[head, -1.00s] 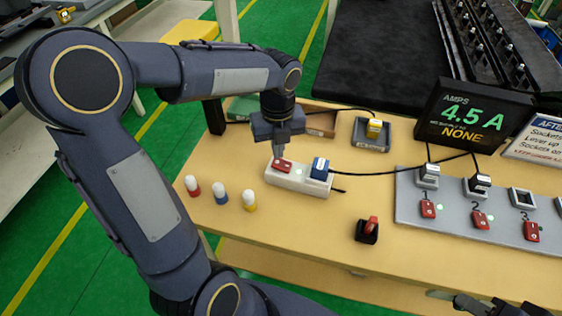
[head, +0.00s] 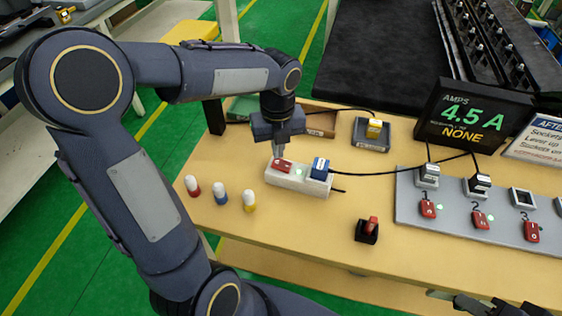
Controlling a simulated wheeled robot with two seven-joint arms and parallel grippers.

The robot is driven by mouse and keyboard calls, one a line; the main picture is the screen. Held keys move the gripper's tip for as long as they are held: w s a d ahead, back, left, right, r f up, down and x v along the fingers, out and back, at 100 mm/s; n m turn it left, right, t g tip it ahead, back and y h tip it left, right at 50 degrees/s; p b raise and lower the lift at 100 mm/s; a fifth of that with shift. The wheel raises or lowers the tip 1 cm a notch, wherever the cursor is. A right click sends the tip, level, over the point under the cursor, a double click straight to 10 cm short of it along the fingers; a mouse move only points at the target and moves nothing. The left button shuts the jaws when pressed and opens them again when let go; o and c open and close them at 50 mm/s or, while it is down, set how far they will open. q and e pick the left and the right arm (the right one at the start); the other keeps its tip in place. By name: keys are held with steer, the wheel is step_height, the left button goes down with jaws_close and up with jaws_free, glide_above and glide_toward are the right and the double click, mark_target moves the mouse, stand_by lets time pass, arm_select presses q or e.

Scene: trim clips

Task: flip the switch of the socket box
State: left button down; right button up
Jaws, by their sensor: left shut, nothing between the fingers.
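The white socket box (head: 300,181) lies on the wooden table with a red rocker switch (head: 282,166) at its left end. A blue plug (head: 320,168) sits in the box's right end. My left gripper (head: 278,155) points down at the switch, its fingertips shut and empty, at or just above the switch's far edge. I cannot tell whether they touch it. My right gripper (head: 490,306) shows only in part at the bottom right edge, and its fingers cannot be made out.
Red, blue and yellow pegs (head: 220,197) stand left of the box. A red-handled lever (head: 369,229) stands to the front right. A grey panel (head: 460,215) with numbered red switches lies right. A display (head: 470,118) reads 4.5 A. A yellow plug sits in a grey tray (head: 371,134) behind.

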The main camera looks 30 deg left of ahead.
mark_target(278, 162)
arm_select(q)
steer(key=shift+f+b, duration=0.9)
steer(key=shift+f, duration=0.5)
stand_by(0.8)
steer(key=shift+r, duration=0.1)
step_height(278, 162, up, 7)
steer(key=p, duration=0.6)
steer(key=shift+p, duration=0.35)
steer(key=s+d+r+n+t+h, duration=0.2)
steer(key=s+n, duration=0.6)
steer(key=n, duration=0.6)
steer(key=s+d+r+n+t+h, duration=0.1)
steer(key=s+d+r+n+t, duration=0.1)
steer(key=s+n, duration=0.7)
steer(key=n+t, duration=0.1)
steer(key=n, duration=0.5)
steer(key=shift+t+h, duration=0.3)
steer(key=shift+h, duration=0.1)
